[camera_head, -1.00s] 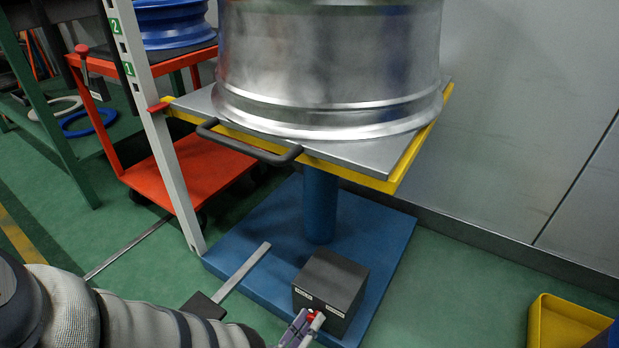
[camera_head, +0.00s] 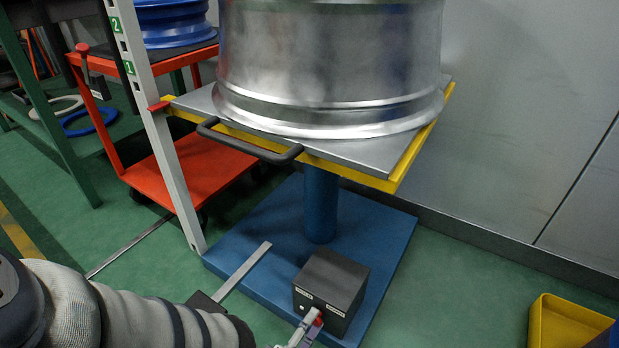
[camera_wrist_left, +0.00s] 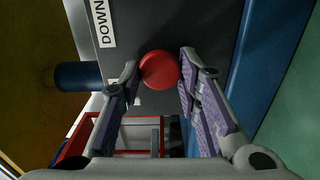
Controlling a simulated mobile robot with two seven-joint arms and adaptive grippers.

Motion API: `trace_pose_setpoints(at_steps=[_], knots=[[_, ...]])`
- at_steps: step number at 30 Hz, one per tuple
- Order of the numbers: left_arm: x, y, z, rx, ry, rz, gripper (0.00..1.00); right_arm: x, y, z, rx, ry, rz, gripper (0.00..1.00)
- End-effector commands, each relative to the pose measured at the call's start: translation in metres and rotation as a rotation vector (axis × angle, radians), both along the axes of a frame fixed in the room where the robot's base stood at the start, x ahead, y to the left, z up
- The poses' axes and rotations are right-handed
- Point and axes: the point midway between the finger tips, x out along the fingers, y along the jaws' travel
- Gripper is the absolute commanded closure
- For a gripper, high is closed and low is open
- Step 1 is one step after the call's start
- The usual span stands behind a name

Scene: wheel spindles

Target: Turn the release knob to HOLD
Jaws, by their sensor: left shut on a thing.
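The black box (camera_head: 331,285) stands on the blue base plate of the yellow-edged stand and has two small white labels on its front. The red round knob (camera_wrist_left: 160,70) is on the box face in the left wrist view, and a bit of red also shows in the head view (camera_head: 319,322). A label reading DOWN (camera_wrist_left: 103,24) is beside it. My left gripper (camera_wrist_left: 158,66) has its two fingers on either side of the knob and is shut on it. In the head view its fingers are low, at the box front. My right gripper is not in view.
A large metal wheel rim (camera_head: 330,70) sits on the stand's grey top (camera_head: 200,104), above the box. A dark handle (camera_head: 250,147) juts from that top. A white upright post (camera_head: 160,150) and a red cart (camera_head: 190,172) are at left. A yellow bin (camera_head: 565,325) is at lower right.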

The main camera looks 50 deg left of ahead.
Motion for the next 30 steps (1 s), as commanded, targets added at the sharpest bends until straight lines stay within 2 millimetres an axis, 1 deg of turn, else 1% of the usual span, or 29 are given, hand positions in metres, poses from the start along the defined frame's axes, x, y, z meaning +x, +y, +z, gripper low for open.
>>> trace_pose_setpoints(at_steps=[6,19,20,21,22,30], knots=[[-0.0004,-0.0007,-0.0003,-0.036,-0.008,-0.001,0.97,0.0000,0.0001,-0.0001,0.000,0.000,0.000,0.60],[-0.0006,-0.0009,-0.0004,-0.041,-0.009,-0.001,0.97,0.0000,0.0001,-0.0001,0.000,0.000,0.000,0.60],[-0.0006,-0.0009,-0.0004,-0.041,-0.009,-0.001,0.63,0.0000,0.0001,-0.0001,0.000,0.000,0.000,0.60],[-0.0005,-0.0008,-0.0004,-0.041,-0.009,-0.001,0.53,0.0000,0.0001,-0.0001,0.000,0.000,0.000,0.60],[-0.0005,-0.0007,-0.0004,-0.041,-0.009,-0.001,0.50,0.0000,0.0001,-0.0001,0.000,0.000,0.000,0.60],[-0.0008,-0.0005,-0.0004,-0.040,-0.009,-0.001,0.50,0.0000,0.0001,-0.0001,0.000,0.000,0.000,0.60]])
